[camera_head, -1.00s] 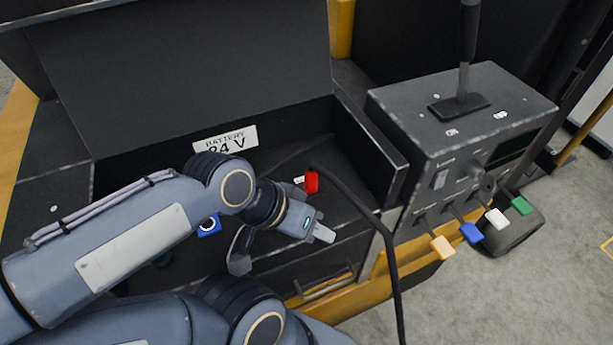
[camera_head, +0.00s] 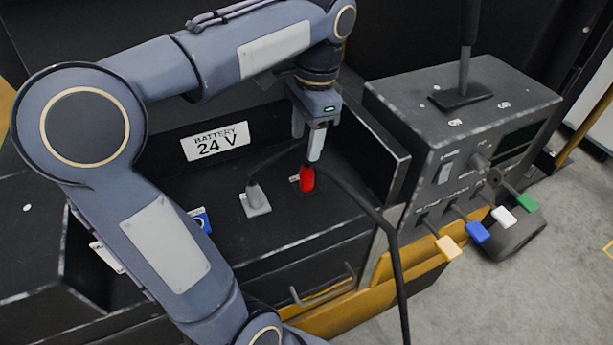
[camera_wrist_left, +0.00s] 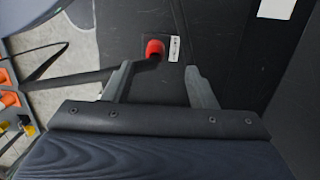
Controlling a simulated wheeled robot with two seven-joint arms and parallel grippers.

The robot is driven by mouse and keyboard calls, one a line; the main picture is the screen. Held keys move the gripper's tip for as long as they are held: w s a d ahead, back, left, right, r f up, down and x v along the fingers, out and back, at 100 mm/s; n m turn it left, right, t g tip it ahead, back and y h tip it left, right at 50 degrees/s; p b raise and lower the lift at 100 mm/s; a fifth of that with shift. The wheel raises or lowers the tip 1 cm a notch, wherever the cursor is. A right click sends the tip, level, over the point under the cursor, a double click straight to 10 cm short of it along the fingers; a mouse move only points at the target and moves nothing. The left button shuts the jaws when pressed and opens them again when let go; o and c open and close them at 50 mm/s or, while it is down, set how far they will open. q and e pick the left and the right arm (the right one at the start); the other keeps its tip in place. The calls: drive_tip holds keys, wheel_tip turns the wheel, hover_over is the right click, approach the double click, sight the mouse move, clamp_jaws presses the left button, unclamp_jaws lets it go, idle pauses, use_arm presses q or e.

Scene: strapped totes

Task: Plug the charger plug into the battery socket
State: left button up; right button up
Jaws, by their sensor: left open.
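A red connector (camera_head: 307,181) stands on the black battery deck, with a small white label beside it. It also shows in the left wrist view (camera_wrist_left: 154,48). A thick black cable (camera_head: 375,215) runs from near it over the front edge. A grey connector (camera_head: 256,201) with its own dark cable stands to the left on the deck. A blue-framed socket (camera_head: 201,220) is farther left, partly hidden by my arm. I cannot tell which connector is the charger plug. My left gripper (camera_head: 307,143) is open and empty, pointing down just above the red connector. My right gripper is out of view.
The compartment's back wall bears a "BATTERY 24 V" label (camera_head: 216,142). A black control box (camera_head: 405,110) with a tall lever and several colored handles stands at the right. A handle bar (camera_head: 322,292) is on the front face. Open floor lies at the lower right.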

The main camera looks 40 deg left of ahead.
sight(305, 166)
use_arm(q)
wheel_tip(305, 166, down, 2)
drive_tip(key=shift+s+f, duration=0.1)
drive_tip(key=shift+f, duration=0.25)
drive_tip(key=shift+f, duration=0.1)
drive_tip(key=f, duration=0.5)
drive_tip(key=shift+s+d, duration=0.15)
drive_tip(key=shift+s, duration=0.1)
drive_tip(key=c, duration=1.1)
